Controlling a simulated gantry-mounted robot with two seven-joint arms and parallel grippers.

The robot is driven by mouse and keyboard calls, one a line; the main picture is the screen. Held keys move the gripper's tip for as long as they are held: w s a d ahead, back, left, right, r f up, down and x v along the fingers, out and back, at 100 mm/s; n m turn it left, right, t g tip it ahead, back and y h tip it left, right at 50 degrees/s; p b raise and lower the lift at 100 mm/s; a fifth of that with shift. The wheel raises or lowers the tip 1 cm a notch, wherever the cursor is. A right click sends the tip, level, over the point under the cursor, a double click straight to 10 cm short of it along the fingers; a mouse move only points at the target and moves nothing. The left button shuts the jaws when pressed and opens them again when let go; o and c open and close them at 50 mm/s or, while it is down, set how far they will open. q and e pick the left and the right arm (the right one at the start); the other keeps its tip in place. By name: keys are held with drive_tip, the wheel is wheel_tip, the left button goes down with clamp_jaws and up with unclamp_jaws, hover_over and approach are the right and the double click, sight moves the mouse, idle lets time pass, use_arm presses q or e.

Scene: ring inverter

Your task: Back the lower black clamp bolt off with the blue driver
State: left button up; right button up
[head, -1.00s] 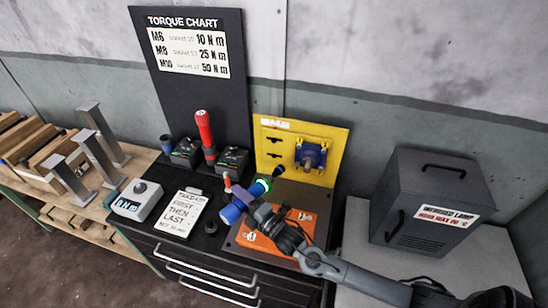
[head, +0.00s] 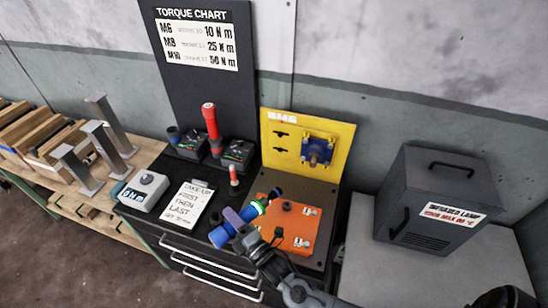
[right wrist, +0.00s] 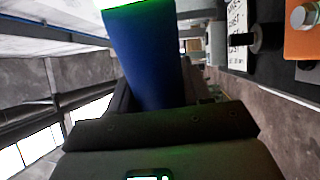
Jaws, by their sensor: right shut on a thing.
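My right gripper (head: 244,225) is shut on the blue driver (head: 219,236), whose lit green ring (head: 258,208) and dark tip point up and right. The driver is tilted over the left edge of the orange plate (head: 300,236). In the right wrist view its blue body (right wrist: 150,60) rises from the dark jaws. A black bolt-like head (head: 287,206) shows on the plate near the driver's tip; I cannot tell whether it is the lower clamp bolt. A blue block (head: 317,150) is on the yellow panel (head: 285,115). My left gripper is not in view.
An upright red driver (head: 210,122) stands between two dark docks (head: 238,153). A placard (head: 190,205) and a white meter (head: 143,190) lie left on the black top. The grey infrared lamp box (head: 433,195) stands to the right.

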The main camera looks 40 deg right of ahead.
drive_tip(key=shift+r, duration=0.15)
drive_tip(key=a+y, duration=0.1)
drive_tip(key=a+n+y, duration=0.1)
drive_tip(key=shift+r+n+y, duration=0.3)
drive_tip(key=shift+y, duration=0.1)
drive_tip(key=shift+w+a+r+n+y, duration=0.15)
drive_tip(key=shift+n+y, duration=0.25)
drive_tip(key=shift+y, duration=0.3)
drive_tip(key=d+n+y+b, duration=0.1)
drive_tip(key=d+b, duration=0.2)
drive_tip(key=d+f+n+g+y+b, duration=0.1)
drive_tip(key=d+y+b, duration=0.1)
drive_tip(key=d+b, duration=0.2)
drive_tip(key=w+d+n+g+y+b, duration=0.1)
drive_tip(key=d+y+b, duration=0.1)
drive_tip(key=d+b, duration=0.1)
drive_tip(key=shift+d+f+b, duration=0.25)
drive_tip(key=shift+f+b, duration=0.05)
drive_tip(key=shift+f, duration=0.05)
drive_tip(key=shift+d+f, duration=0.1)
drive_tip(key=shift+d, duration=0.1)
